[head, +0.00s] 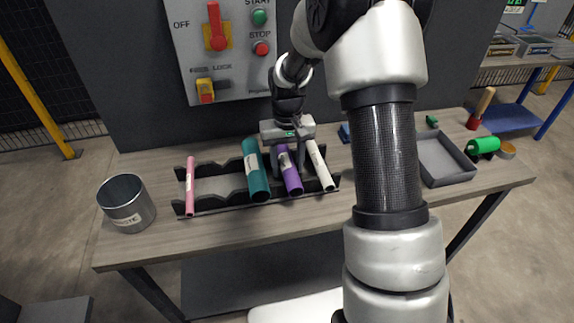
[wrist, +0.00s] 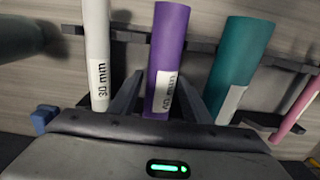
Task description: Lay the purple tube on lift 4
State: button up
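The purple tube (head: 289,171) lies across a dark notched rack (head: 229,208), between the teal tube (head: 256,171) and the white tube (head: 320,166). My gripper (head: 289,160) is over the tube's far part, fingers pointing down at it. In the wrist view the purple tube (wrist: 168,45) runs between the two fingers (wrist: 160,95), one on each side. The fingers look spread, with a narrow gap beside the tube; firm contact does not show. The tube's far end is hidden under my gripper in the head view. No marking for lift 4 is readable.
A pink tube (head: 190,186) lies at the rack's left, with a wide space before the teal tube. A metal bin (head: 125,204) stands at the table's left. A grey tray (head: 443,160), a green roll (head: 482,146) and a wooden-handled tool (head: 481,108) are at the right. A control panel (head: 222,50) rises behind.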

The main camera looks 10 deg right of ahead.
aim_at(287, 159)
jog(key=c, duration=1)
jog(key=shift+r+p, duration=2.1)
jog(key=shift+r, duration=0.95)
